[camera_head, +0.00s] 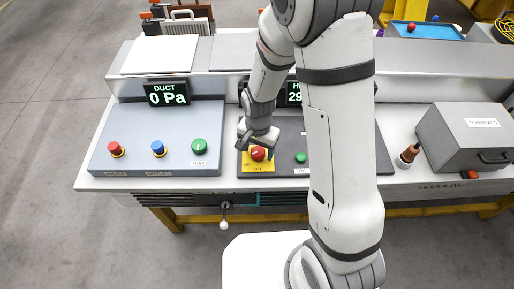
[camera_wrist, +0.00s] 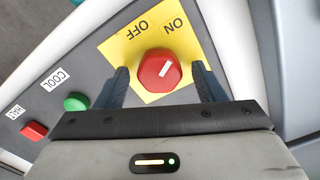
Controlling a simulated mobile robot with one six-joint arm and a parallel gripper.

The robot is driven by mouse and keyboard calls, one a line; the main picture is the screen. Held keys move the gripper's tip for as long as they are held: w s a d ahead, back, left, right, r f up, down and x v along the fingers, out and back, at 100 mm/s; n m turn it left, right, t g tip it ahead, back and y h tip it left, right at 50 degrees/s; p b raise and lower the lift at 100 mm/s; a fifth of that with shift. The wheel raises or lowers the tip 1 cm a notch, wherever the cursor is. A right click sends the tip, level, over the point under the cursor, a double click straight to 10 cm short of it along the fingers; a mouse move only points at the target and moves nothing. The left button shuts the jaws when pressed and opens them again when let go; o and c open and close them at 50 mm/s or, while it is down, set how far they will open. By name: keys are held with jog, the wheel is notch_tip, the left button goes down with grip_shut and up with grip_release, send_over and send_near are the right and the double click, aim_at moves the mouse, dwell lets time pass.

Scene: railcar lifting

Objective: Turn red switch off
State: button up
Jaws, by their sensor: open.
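The red switch (camera_wrist: 160,70) is a round red knob on a yellow plate (camera_wrist: 193,42) marked ON and OFF. In the wrist view the labels appear upside down, and the knob's white mark slants up and right, toward the ON side. The switch also shows in the head view (camera_head: 258,154) at the left of the dark panel. My gripper (camera_wrist: 160,72) is open, with one finger on each side of the knob. The knob is between the fingertips; I cannot tell whether they touch it.
A green button (camera_wrist: 76,102) labelled COOL and a red button (camera_wrist: 34,131) labelled HALT sit along the same panel. To the left, a grey-blue box (camera_head: 128,165) carries red, blue and green buttons under a DUCT display (camera_head: 167,93) reading 0 Pa. A grey case (camera_head: 455,140) stands at right.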

jog(key=shift+c, duration=0.3)
jog(key=c, duration=0.9)
jog(key=shift+n, duration=0.3)
jog(key=n+b, duration=0.2)
jog(key=n, duration=0.3)
jog(key=shift+b, duration=0.4)
jog(key=n+b, duration=0.1)
jog(key=n, duration=0.5)
jog(key=shift+b, duration=0.4)
jog(key=shift+r+n, duration=0.1)
jog(key=shift+n, duration=0.2)
jog(key=o, duration=1)
jog(key=shift+c, duration=0.2)
